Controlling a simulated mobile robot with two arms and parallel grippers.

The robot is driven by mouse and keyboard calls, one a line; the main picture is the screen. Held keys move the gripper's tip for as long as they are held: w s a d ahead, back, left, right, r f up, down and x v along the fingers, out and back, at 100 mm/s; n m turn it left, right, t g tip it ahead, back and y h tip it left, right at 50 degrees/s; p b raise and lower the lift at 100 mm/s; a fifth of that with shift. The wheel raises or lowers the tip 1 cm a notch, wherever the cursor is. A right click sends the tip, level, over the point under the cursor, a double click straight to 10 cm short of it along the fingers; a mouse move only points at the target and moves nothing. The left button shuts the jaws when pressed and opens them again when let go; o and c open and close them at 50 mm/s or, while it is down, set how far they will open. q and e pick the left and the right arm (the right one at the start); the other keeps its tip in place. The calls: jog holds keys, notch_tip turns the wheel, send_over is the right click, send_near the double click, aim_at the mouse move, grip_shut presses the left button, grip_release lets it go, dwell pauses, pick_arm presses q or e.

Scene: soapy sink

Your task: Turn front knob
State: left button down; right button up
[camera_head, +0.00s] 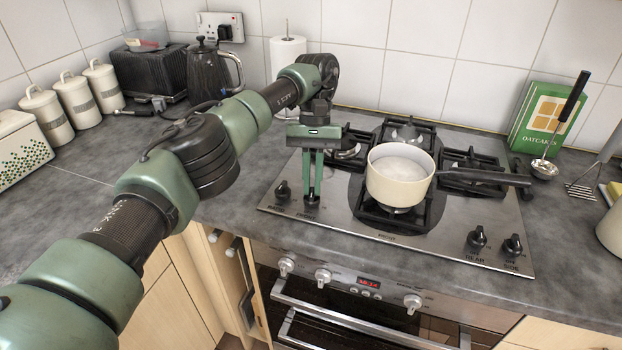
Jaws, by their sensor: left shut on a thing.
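The steel hob (340,217) has two black knobs at its front left and two at its front right. My left gripper (312,192) reaches straight down over the front left of the hob. Its green fingers are shut on the inner left knob (312,198), which is partly hidden between the fingertips. The outer left knob (283,189) stands free just to the left. The rear knob (477,237) and the side knob (513,246) are at the right. My right gripper is out of view.
A cream saucepan (398,185) with whitish contents sits on the front burner, its dark handle pointing right. An oatcakes box (541,120) and a ladle (560,130) stand at the back right. A kettle (209,72) and white canisters (76,98) are at the left.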

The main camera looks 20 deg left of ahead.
pick_arm(q)
jog(key=shift+d+m+y, duration=0.1)
jog(key=shift+m+y, duration=0.4)
jog(key=shift+m, duration=0.7)
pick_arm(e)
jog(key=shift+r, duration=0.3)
pick_arm(q)
jog(key=shift+m+p, duration=0.3)
jog(key=c, duration=1.5)
grip_release()
